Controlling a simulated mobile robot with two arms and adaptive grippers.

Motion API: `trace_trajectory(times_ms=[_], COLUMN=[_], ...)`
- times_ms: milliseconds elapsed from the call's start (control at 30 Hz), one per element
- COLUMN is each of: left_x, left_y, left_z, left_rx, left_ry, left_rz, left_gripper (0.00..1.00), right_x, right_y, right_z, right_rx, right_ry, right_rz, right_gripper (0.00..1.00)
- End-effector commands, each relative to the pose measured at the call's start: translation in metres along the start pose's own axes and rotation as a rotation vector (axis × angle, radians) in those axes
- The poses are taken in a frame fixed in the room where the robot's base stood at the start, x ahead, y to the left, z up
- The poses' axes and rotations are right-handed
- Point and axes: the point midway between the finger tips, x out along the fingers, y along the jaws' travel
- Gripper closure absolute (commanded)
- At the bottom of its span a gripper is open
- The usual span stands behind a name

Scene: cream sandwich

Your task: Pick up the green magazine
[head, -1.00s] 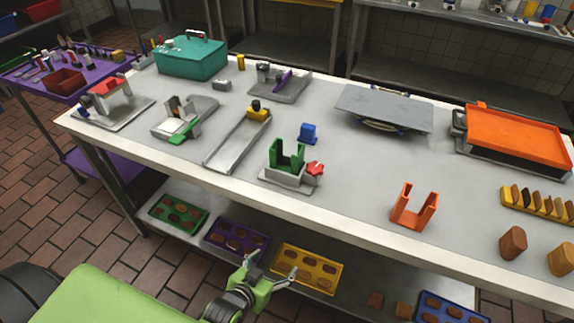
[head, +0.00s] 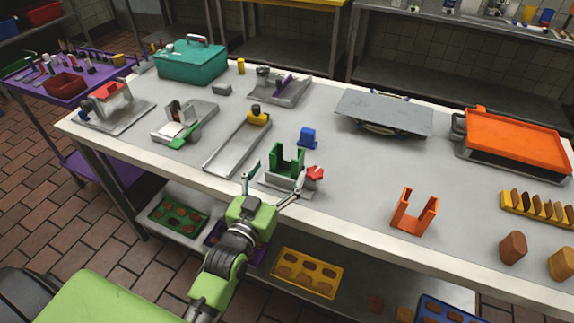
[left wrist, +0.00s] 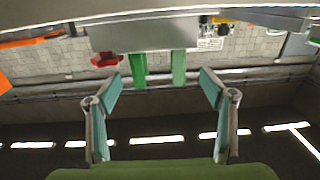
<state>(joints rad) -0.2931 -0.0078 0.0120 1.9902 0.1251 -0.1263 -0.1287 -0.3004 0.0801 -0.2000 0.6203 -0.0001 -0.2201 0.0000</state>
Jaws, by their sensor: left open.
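The green magazine (head: 287,158) is a U-shaped holder with two upright walls. It stands on a grey base (head: 290,181) near the table's front edge, with a red knob (head: 315,173) at its right. My left gripper (head: 277,177) is open and empty at the front of it, its fingers spread to either side in the picture. In the left wrist view, which looks upside down, the magazine's two green walls (left wrist: 179,68) appear beyond and between the open fingers (left wrist: 160,78). No contact can be made out. My right gripper is out of view.
A blue block (head: 308,137) stands behind the magazine, a metal channel (head: 238,145) lies to its left, and an orange U-shaped holder (head: 414,211) stands to its right. The table (head: 350,185) is clear between the magazine and the orange holder.

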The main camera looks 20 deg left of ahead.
Motion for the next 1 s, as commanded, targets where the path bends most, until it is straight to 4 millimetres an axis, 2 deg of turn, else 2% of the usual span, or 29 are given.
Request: trace_trajectory(times_ms=[167,500,767,800,967,1000], left_x=[0.013,0.058,0.061,0.061,0.061,0.061], left_y=[0.000,0.002,0.002,0.002,0.002,0.002], left_z=[-0.001,-0.002,-0.001,-0.001,-0.001,-0.001], left_rx=[-0.001,-0.001,-0.001,-0.001,0.000,0.000], left_ry=[-0.001,0.000,-0.001,-0.001,-0.001,-0.001], left_rz=[0.000,0.000,0.000,0.000,0.000,0.000], left_gripper=[0.25,0.25,0.25,0.28,0.69,0.70], right_x=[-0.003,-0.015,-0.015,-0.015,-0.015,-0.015], right_y=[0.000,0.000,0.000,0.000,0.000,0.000], right_z=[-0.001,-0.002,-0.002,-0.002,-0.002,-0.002], right_rx=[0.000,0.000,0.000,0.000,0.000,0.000], right_ry=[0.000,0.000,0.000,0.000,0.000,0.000], right_rz=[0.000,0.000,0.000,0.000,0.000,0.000], right_gripper=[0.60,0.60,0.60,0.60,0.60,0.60])
